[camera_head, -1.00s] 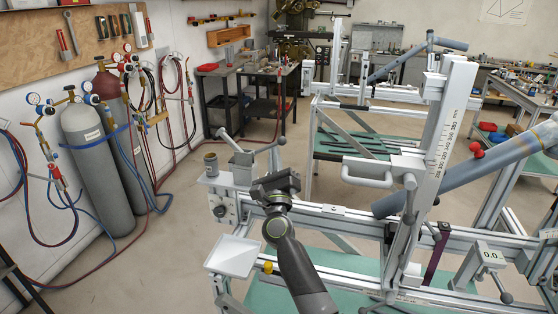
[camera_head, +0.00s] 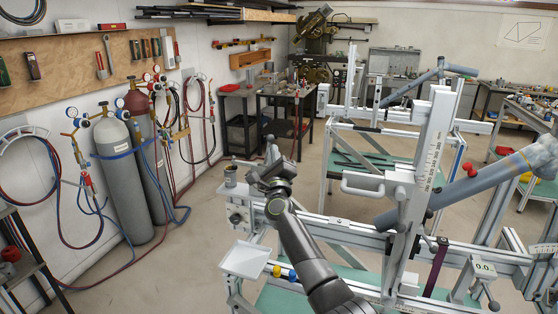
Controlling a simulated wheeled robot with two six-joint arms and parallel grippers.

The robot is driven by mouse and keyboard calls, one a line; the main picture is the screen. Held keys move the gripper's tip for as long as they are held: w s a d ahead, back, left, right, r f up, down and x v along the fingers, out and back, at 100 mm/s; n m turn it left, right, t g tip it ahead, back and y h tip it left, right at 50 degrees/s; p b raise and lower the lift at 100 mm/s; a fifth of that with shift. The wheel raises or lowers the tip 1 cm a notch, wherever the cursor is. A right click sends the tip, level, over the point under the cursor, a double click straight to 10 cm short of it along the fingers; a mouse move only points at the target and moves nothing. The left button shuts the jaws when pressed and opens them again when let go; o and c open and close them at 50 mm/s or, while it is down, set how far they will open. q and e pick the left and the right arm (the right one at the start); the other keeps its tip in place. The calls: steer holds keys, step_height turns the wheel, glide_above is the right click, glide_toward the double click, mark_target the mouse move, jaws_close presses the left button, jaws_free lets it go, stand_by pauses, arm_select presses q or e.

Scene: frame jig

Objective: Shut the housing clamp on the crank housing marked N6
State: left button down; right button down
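My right gripper (camera_head: 270,172) is dark and reaches over the left end of the frame jig (camera_head: 340,225), seen from behind. Its fingers are too small and dark to tell open from shut. Grey lever parts of a fitting at this jig end show just behind and beside the gripper, mostly hidden by it. I cannot read an N6 mark anywhere, so I cannot tell which part is the crank housing or whether its clamp is open. My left gripper is not in view.
A small cup (camera_head: 230,176) stands on the jig's left end, close to the gripper. A white tray (camera_head: 245,260) and yellow and blue knobs sit below. A scaled upright post (camera_head: 431,160) and a blue-grey tube (camera_head: 470,192) stand right. Gas cylinders (camera_head: 120,185) stand left.

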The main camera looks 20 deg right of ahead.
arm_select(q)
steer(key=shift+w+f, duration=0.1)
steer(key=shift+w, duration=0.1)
arm_select(e)
steer(key=shift+w+a+r, duration=0.35)
steer(key=shift+w+r, duration=0.05)
steer(key=shift+w, duration=0.05)
steer(key=shift+a, duration=0.15)
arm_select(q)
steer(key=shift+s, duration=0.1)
